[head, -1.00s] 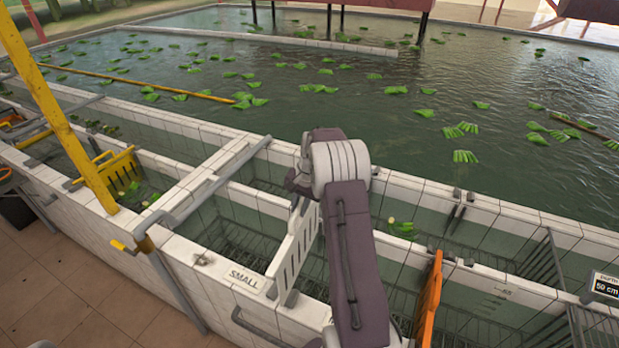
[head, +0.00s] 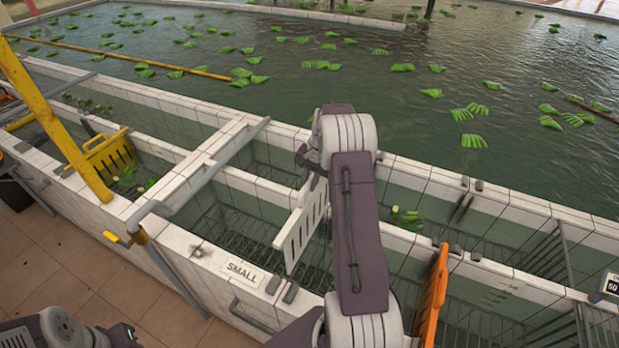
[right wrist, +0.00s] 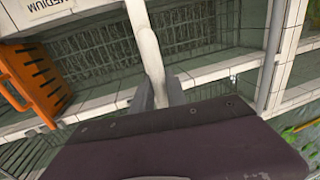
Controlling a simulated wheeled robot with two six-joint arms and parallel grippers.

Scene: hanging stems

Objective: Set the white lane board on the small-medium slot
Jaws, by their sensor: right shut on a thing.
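The white lane board (head: 303,228) is a slotted panel hanging above the water of the lane beside the SMALL label (head: 242,272). My right gripper (head: 312,178) is shut on its upper edge, with the fingers largely hidden behind my arm. In the right wrist view the board (right wrist: 147,45) shows nearly edge-on between the fingers (right wrist: 158,92). A dark slot clip (head: 290,292) sits on the near wall to the right of the SMALL label. The board's lower end is apart from it. My left gripper is out of view.
An orange board (head: 432,295) stands to the right; it also shows in the right wrist view (right wrist: 33,85). A yellow board (head: 110,158) stands at left. A yellow post (head: 60,125) rises at left. A MEDIUM label (right wrist: 45,8) shows. Green bunches float in the pond.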

